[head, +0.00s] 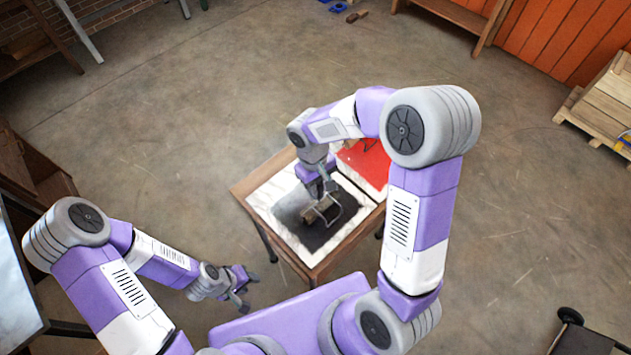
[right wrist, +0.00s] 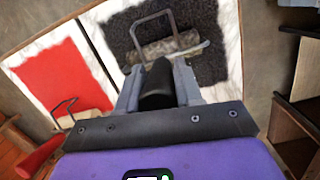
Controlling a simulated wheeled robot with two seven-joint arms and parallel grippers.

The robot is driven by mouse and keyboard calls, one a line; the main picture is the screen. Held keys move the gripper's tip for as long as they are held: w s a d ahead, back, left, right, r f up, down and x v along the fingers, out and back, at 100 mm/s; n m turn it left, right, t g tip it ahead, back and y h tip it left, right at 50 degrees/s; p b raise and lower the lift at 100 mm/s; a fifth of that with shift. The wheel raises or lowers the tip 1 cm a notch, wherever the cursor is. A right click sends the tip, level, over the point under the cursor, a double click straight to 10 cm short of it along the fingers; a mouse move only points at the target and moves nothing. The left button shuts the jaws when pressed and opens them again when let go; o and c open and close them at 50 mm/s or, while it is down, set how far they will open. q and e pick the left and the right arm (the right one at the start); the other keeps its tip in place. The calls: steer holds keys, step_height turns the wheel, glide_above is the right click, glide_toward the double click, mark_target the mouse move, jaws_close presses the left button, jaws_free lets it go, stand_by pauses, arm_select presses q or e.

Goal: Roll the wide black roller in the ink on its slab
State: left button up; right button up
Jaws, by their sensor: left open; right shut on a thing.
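My right gripper (head: 323,192) is shut on the dark handle (right wrist: 156,88) of the wide roller, low over the left slab. The roller's drum (right wrist: 166,48) looks mottled grey and black, with a wire frame beside it. In the right wrist view it lies over the black ink patch (right wrist: 207,22); I cannot tell if it touches. The patch also shows in the head view (head: 318,238), on a white marbled slab (head: 262,199), smeared grey toward its left. My left gripper (head: 246,294) is open and empty, off the table's front left.
Both slabs lie on a small wooden table (head: 241,188). The other slab bears red ink (head: 368,166), and a second roller with a red handle (right wrist: 40,155) is beside it. A pallet stack (head: 604,105) stands far right. The floor around the table is mostly clear.

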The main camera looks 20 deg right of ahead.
steer(key=s+d, duration=0.2)
steer(key=s, duration=0.3)
steer(key=shift+s+d+b, duration=0.2)
steer(key=shift+s+b, duration=0.15)
steer(key=shift+s, duration=0.05)
steer(key=shift+r, duration=0.1)
stand_by(0.4)
